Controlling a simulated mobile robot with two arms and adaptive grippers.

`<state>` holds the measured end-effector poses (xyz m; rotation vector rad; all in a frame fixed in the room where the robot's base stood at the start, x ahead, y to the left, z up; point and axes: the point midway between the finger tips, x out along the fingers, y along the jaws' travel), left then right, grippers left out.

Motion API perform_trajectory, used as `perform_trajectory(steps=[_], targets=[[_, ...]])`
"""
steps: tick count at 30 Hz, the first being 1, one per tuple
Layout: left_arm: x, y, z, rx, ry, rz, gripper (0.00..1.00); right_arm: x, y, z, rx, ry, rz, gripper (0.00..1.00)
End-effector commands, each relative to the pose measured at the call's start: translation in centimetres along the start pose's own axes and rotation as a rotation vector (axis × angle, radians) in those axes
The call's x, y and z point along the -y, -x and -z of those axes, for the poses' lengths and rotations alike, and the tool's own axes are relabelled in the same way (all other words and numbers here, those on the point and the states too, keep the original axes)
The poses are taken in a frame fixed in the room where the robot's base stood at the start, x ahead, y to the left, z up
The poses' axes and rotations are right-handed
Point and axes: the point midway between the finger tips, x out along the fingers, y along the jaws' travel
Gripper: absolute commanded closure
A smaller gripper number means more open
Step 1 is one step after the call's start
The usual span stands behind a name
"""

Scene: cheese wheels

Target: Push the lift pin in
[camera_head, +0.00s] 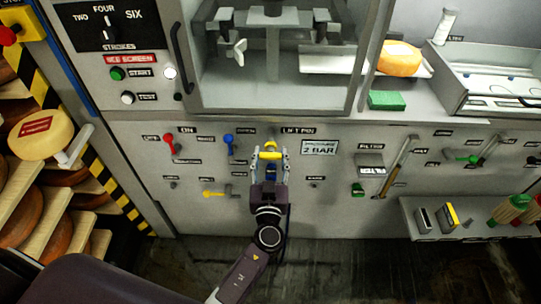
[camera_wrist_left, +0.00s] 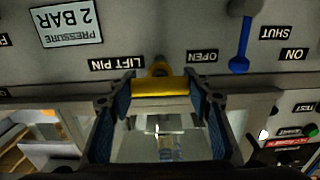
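The lift pin (camera_head: 270,147) is a yellow handle on the grey machine front, just below the LIFT PIN label (camera_head: 298,131). My left gripper (camera_head: 271,153) is at the pin, with one finger on each side of it. In the left wrist view the pin's yellow crossbar (camera_wrist_left: 160,87) fills the gap between the fingertips of my left gripper (camera_wrist_left: 161,92), and its ends appear to meet them. The stem behind the crossbar is mostly hidden, so the pin's depth is hard to judge. My right gripper is not in view.
A blue lever (camera_head: 228,144) and a red lever (camera_head: 169,143) sit left of the pin. A yellow handle (camera_head: 214,193) is lower left. A pressure sign (camera_head: 319,148) is close on the right. A cheese wheel (camera_head: 400,58) and a green block (camera_head: 386,100) are above right.

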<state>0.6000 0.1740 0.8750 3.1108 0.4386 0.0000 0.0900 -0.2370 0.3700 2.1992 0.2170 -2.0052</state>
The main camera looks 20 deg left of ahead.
Motion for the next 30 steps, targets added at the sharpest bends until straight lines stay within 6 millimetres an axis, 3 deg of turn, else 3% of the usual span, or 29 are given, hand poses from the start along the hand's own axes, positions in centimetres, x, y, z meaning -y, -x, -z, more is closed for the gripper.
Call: perform_trajectory(steps=[1,11,16,24,30], targets=[[0.0,0.0,0.0,0.0,0.0,0.0,0.63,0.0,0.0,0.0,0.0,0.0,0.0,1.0],[0.0,0.0,0.0,0.0,0.0,0.0,0.98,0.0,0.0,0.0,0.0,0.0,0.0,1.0],[0.0,-0.8,-0.3,-0.002,0.002,0.001,0.99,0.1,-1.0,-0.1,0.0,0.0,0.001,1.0],[0.0,-4.9,-0.4,-0.004,0.002,0.001,0.99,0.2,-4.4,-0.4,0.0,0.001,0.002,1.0],[0.0,-6.4,-0.1,-0.001,0.002,0.0,0.99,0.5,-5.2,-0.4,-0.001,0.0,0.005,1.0]])
